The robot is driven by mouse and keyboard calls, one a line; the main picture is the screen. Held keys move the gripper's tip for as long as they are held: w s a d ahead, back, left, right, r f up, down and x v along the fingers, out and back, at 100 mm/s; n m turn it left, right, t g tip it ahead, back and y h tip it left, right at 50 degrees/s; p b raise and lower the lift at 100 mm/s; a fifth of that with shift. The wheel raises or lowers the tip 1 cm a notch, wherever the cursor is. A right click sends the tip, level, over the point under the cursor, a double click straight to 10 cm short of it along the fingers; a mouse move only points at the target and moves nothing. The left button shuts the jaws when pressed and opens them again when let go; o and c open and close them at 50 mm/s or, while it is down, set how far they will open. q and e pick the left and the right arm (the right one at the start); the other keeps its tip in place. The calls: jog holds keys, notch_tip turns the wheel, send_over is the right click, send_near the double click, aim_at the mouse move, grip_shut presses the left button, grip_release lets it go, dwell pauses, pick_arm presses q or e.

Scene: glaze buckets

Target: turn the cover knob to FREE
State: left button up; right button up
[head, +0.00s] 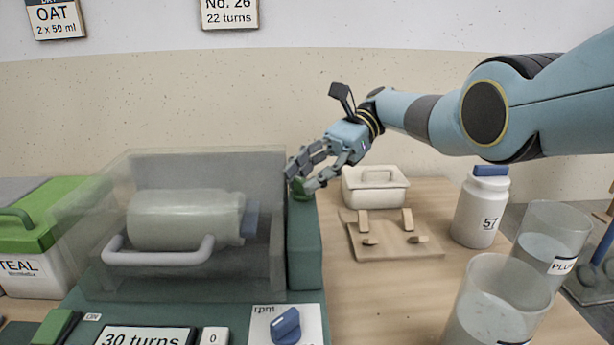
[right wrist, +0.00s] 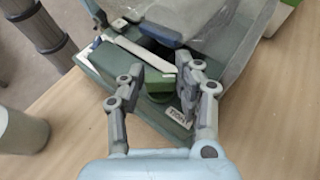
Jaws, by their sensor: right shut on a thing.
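The cover knob (head: 299,189) is small and green, on top of the dark green block at the right end of the clear cover (head: 110,215). My right gripper (head: 303,180) comes down on it from above and is shut on it. In the right wrist view the knob (right wrist: 158,84) sits between the two fingers of the gripper (right wrist: 161,80). A small white label (right wrist: 178,115) lies beside the knob; I cannot read it surely. The clear cover is down over a pale jar (head: 185,219) lying on its side. My left gripper is not in view.
A lidded white box (head: 375,190), a tan rack (head: 392,248), a bottle marked 57 (head: 480,212) and two clear beakers (head: 549,240) (head: 496,305) stand on the right. A blue rpm knob (head: 286,325) is at the front. A green-lidded TEAL bucket (head: 35,270) stands left.

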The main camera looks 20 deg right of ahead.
jog(key=shift+f, duration=0.15)
jog(key=o, duration=1.1)
jog(key=shift+o, duration=0.2)
